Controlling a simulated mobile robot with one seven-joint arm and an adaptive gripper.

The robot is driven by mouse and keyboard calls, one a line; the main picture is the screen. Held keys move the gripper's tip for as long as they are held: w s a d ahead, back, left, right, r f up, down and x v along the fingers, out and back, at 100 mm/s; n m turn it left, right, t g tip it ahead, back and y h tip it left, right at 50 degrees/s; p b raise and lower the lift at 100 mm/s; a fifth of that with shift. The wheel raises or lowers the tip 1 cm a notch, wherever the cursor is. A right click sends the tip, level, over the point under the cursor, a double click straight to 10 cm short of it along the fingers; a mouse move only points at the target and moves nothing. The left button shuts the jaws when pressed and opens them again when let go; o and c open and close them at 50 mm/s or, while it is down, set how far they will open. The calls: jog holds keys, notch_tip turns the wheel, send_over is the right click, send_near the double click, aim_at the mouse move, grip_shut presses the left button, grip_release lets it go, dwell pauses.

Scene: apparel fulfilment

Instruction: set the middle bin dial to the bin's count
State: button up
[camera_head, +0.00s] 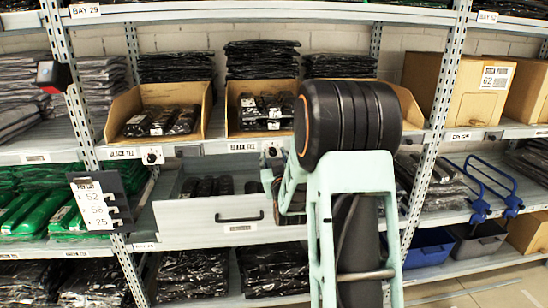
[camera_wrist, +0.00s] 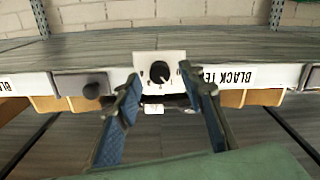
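The middle bin (camera_head: 238,130) is an open cardboard box on the upper shelf, holding several dark wrapped packs. Its dial (camera_head: 272,150), a dark knob on a white plate, sits on the shelf's front rail, right of a "BLACK TEE" label (camera_head: 242,147). In the wrist view, the dial (camera_wrist: 160,72) appears between the fingertips, with a light pointer mark towards its lower right. My gripper (camera_wrist: 158,86) is open, a finger on either side of the dial; I cannot tell whether either touches it. In the head view my arm hides part of the gripper.
A left bin (camera_head: 198,118) has its own dial (camera_head: 152,156). A card (camera_head: 90,205) reading 52, 56 and 25 hangs by the left post. Below the rail, a grey drawer (camera_head: 195,228) stands partly open. My arm covers the area right of the middle bin.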

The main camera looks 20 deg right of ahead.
jog(key=shift+w+d, duration=0.1)
jog(key=shift+w, duration=0.15)
jog(key=shift+c, duration=0.7)
grip_shut()
jog(key=shift+f+m+b, duration=0.1)
jog(key=shift+m+b, duration=0.2)
jog(key=shift+b, duration=0.2)
jog(key=m+b, duration=0.3)
jog(key=shift+f+m+b, duration=0.1)
jog(key=shift+m+b, duration=0.2)
jog(key=shift+r+m+b, duration=0.2)
jog(key=shift+m+b, duration=1.15)
jog(key=shift+m, duration=0.45)
